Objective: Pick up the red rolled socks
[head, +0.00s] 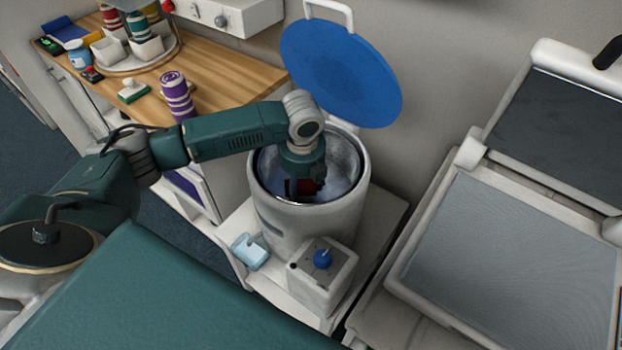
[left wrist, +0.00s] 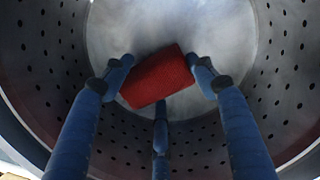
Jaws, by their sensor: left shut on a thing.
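The red rolled socks (left wrist: 158,77) lie inside the perforated metal drum, seen in the left wrist view against its bottom. My left gripper (left wrist: 160,82) has its blue fingers around the socks and is shut on them. In the head view my left gripper (head: 306,187) reaches down into the drum of the white round washer (head: 301,224); a bit of dark red shows between its fingers. The lower finger tips are partly hidden inside the drum. My right gripper is not in view.
The washer's blue lid (head: 341,72) stands open behind the drum. A small box with a blue knob (head: 322,259) stands in front. A wooden counter (head: 215,75) with a purple striped roll (head: 177,95) is at left. A grey-topped machine (head: 515,265) is at right.

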